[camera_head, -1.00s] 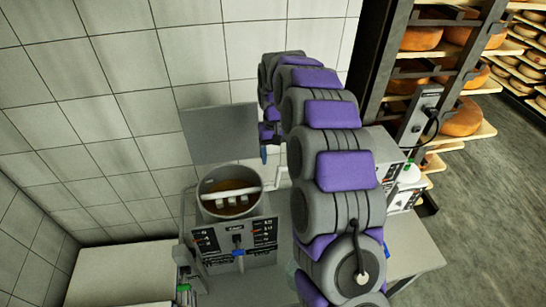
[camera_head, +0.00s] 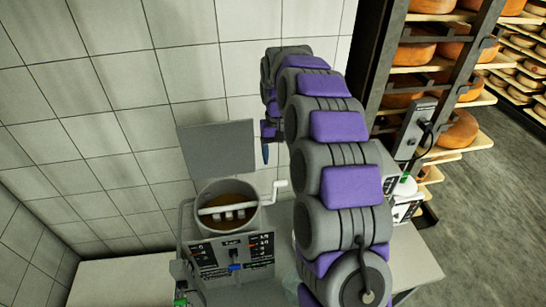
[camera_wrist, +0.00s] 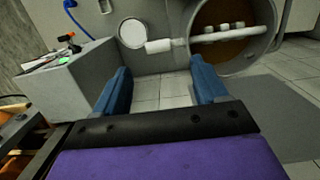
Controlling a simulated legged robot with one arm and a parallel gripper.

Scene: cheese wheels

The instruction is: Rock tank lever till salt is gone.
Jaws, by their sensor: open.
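The tank is a round grey pot (camera_head: 203,226) with brown contents, seen on the machine at lower middle in the head view and at the upper right in the wrist view (camera_wrist: 272,61). A white bar with small paddles (camera_head: 228,209) crosses its mouth. Its white crank lever (camera_head: 280,185) sticks out on the right side. In the wrist view the lever's white grip (camera_wrist: 158,46) lies beyond and between my fingertips, apart from them. My gripper (camera_wrist: 162,84) is open and empty with blue fingers. In the head view my arm partly hides it. I cannot make out salt.
A control panel (camera_head: 232,258) with a small blue-tipped switch is on the machine's front. A grey square plate (camera_head: 217,148) stands behind the tank by the tiled wall. Cheese shelves (camera_head: 440,90) stand to the right. A bare worktop (camera_head: 120,280) lies at left.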

